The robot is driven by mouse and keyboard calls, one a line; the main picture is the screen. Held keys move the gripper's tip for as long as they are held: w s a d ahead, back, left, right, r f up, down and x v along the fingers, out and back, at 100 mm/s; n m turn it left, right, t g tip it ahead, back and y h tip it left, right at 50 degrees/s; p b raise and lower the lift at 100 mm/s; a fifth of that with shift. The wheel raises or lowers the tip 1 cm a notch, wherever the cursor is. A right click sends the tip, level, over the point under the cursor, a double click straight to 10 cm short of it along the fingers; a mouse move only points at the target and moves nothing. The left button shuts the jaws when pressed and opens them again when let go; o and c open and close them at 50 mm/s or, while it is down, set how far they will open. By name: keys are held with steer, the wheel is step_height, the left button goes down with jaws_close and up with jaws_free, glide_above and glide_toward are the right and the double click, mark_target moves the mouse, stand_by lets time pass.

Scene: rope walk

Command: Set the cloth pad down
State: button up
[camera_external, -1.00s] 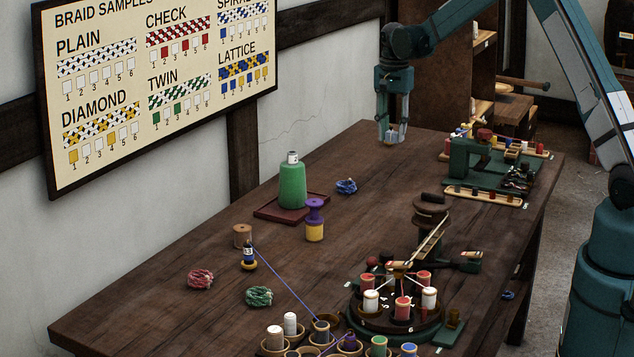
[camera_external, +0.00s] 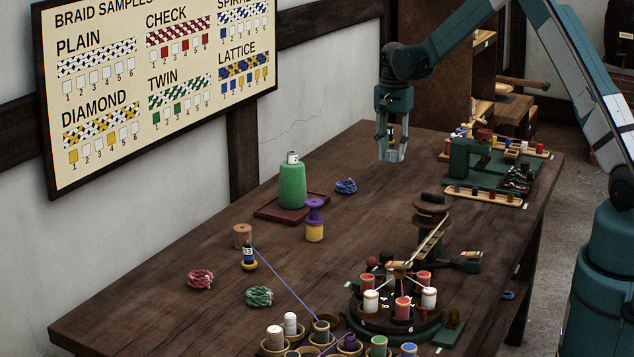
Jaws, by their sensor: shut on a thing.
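My gripper (camera_external: 391,154) points down over the far part of the wooden table, in front of the shelf unit. Its fingers are shut on a small pale grey-blue piece, which I take to be the cloth pad (camera_external: 390,156). The pad is partly hidden by the fingers. It is too small to tell whether its lower edge touches the table or hangs just above it.
The table (camera_external: 372,228) is bare below and left of my gripper. A blue rope coil (camera_external: 346,186) and a green spool (camera_external: 292,186) on a red tray (camera_external: 264,213) lie to the left. A green machine (camera_external: 463,158) stands to the right. The round braiding stand (camera_external: 372,322) is nearer.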

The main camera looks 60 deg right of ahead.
mark_target(391, 178)
steer(key=shift+f, duration=0.95)
steer(key=shift+f, duration=0.1)
steer(key=shift+f, duration=1.75)
steer(key=shift+f+b, duration=0.15)
steer(key=shift+b, duration=0.2)
steer(key=o, duration=0.8)
steer(key=shift+r, duration=0.2)
step_height(391, 178, up, 12)
steer(key=shift+f+p, duration=0.1)
steer(key=shift+p, duration=0.5)
